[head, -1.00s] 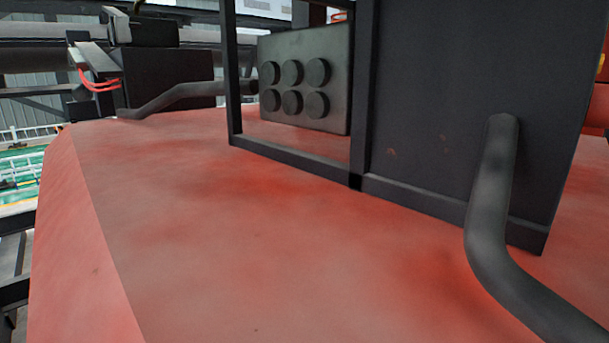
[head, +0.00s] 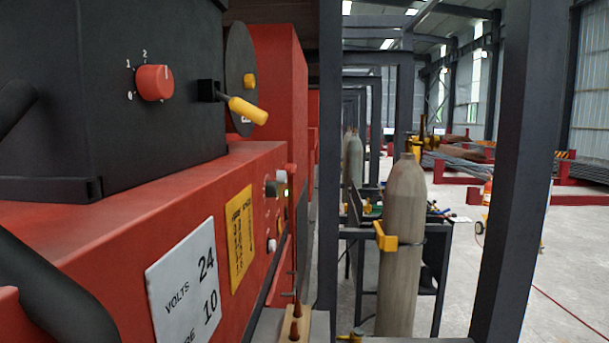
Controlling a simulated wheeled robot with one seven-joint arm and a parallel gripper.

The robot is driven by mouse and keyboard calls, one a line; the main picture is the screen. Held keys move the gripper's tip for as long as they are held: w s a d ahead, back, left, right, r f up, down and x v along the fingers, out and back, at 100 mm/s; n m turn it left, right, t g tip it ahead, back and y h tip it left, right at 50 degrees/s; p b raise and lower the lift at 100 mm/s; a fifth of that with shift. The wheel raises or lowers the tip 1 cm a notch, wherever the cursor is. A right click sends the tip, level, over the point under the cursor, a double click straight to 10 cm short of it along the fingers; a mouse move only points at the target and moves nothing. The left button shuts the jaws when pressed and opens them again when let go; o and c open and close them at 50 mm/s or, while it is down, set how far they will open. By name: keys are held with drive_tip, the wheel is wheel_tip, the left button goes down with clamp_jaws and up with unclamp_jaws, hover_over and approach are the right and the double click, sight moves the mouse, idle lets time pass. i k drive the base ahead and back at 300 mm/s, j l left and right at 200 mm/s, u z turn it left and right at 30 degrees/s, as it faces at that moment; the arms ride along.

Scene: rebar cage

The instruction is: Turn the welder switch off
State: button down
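A round red knob (head: 155,83) sits on the dark grey face of a welder box (head: 60,90) at the upper left of the head view. The marks 1 and 2 stand at its upper left, and another mark, perhaps 0, is at its lower left. A small pale mark shows near the knob's upper right edge; I cannot tell for certain which setting it points to. A lever with a yellow handle (head: 247,109) sticks out at the box's right, beside a dark disc (head: 240,75). My gripper is not in view.
The red machine body (head: 110,235) carries a white VOLTS plate (head: 186,285) and a yellow label (head: 240,238). Dark steel posts (head: 519,170) stand in front at right. A grey gas cylinder (head: 403,240) stands beside a dark bench. Open concrete floor (head: 570,270) lies farther right.

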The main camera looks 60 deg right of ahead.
sight(291, 167)
drive_tip(key=i+l+z, duration=0.1)
drive_tip(key=l, duration=0.3)
drive_tip(key=i+l+z, duration=0.1)
drive_tip(key=i+l, duration=0.2)
drive_tip(key=i+l+z, duration=0.1)
drive_tip(key=l, duration=0.35)
drive_tip(key=i+l+z, duration=0.1)
drive_tip(key=i+l, duration=0.25)
